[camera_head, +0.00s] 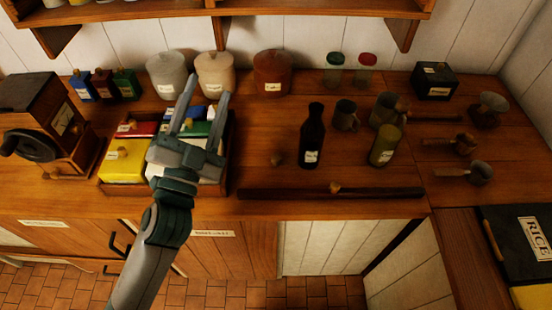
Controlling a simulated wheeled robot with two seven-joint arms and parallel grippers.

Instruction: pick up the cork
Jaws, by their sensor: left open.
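The gripper hides part of the box. My right gripper is out of view.
The wooden box (232,160) holds several packets. Right of the dark bottle stand an olive bottle (384,150) and metal mugs. A dark rail (285,194) runs along the counter's front edge. Canisters line the back, and a grinder (45,120) stands left.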

